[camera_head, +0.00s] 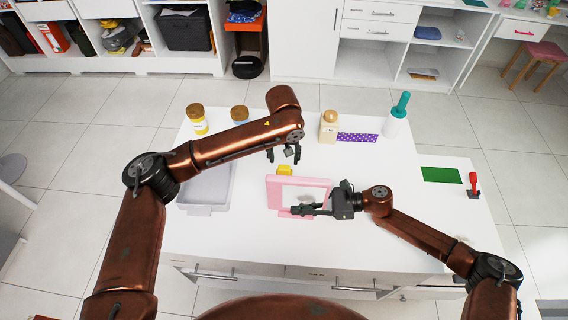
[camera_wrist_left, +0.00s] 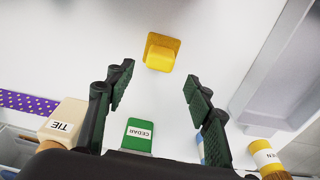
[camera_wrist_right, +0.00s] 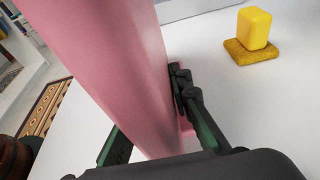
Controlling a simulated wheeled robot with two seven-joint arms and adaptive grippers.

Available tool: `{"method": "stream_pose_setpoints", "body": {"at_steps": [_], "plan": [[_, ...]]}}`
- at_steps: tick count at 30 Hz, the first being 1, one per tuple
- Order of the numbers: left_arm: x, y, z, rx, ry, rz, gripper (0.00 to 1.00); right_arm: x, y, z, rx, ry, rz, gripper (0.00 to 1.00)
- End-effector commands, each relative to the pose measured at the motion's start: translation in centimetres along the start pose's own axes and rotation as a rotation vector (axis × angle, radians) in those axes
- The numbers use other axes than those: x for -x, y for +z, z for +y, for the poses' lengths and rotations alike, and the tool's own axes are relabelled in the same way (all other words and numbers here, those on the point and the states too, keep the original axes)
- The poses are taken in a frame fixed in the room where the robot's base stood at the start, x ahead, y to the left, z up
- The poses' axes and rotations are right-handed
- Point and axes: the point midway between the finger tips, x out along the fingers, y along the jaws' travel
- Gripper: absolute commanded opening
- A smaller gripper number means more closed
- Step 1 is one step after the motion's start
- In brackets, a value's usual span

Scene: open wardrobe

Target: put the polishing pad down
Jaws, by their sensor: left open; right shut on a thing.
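The polishing pad (camera_head: 285,170), a yellow block on a darker yellow base, lies on the white tabletop behind the pink-framed mirror (camera_head: 271,192). It also shows in the left wrist view (camera_wrist_left: 161,52) and, resting flat on the table, in the right wrist view (camera_wrist_right: 240,54). My left gripper (camera_head: 284,156) is open and empty, just behind and above the pad; in the left wrist view the pad lies beyond its spread fingers and apart from them. My right gripper (camera_head: 305,210) is shut on the pink frame of the mirror, which stands upright.
A grey tray (camera_head: 205,211) is at the left. A green mat (camera_head: 441,175) lies at the right.

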Motion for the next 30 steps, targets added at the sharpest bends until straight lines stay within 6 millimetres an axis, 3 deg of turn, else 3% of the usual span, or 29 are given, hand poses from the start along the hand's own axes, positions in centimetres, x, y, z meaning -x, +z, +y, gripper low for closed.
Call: {"method": "stream_pose_setpoints", "body": {"at_steps": [6, 12, 20, 30], "plan": [[4.0, 0.0, 0.0, 0.0, 0.0, 0.001, 0.48, 0.0, 0.0, 0.0, 0.0, 0.0, 0.0, 0.05], [5.5, 0.0, 0.1, 0.0, 0.0, -0.001, 0.52, 0.0, 0.0, 0.0, 0.0, 0.0, 0.0, 0.05], [2.5, -0.3, 0.6, 0.001, -0.001, -0.002, 0.52, 0.0, 0.0, 0.0, 0.0, 0.0, 0.0, 0.05], [-2.8, -0.3, 0.5, 0.0, -0.002, -0.001, 0.52, 0.0, 0.0, 0.0, 0.0, 0.0, 0.0, 0.05]]}}
